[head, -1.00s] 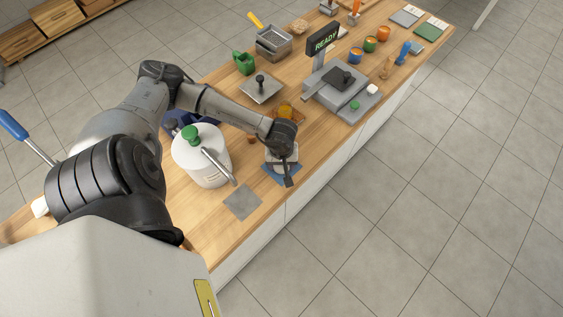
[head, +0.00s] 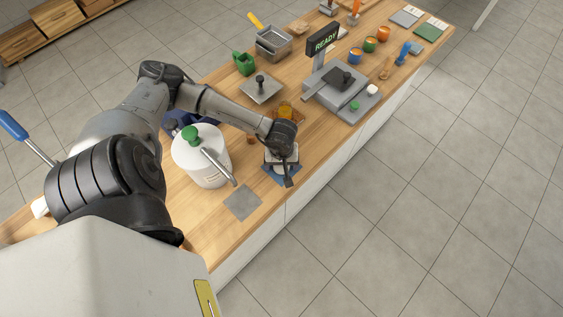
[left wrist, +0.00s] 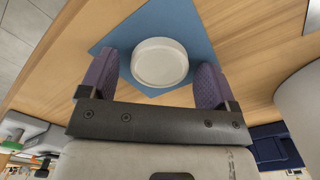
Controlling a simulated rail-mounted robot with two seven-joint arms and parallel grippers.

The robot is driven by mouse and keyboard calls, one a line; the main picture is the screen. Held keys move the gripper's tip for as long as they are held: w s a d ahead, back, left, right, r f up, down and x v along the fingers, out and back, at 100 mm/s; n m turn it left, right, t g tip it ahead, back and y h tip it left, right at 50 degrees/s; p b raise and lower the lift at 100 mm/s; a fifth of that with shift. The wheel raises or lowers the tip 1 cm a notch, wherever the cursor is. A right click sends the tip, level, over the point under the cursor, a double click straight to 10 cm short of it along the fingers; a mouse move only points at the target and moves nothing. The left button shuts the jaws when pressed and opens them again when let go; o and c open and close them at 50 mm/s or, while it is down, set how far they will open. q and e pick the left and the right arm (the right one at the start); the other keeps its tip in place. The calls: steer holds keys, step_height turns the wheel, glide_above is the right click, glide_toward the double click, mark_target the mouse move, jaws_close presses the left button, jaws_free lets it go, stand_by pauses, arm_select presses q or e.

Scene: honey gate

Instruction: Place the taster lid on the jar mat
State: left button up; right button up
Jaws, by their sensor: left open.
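A round white lid (left wrist: 160,62) with a raised rim lies flat on a blue square mat (left wrist: 188,22) in the left wrist view. My left gripper (left wrist: 154,68) is open, with its purple-padded fingers on either side of the lid. A gap shows between the lid and each finger. In the head view the gripper hangs over the blue mat (head: 273,177) near the counter's front edge, and hides the lid there. My right gripper is not in view.
A white canister (head: 199,160) with a green knob and a slanted spout stands left of the gripper. A bare grey square (head: 242,202) lies at the front edge. An amber jar (head: 285,110) and a grey machine with a READY sign (head: 322,39) stand farther back.

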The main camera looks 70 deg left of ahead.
arm_select(q)
step_height(320, 180, up, 12)
steer(key=shift+p, duration=0.4)
steer(key=shift+r, duration=0.1)
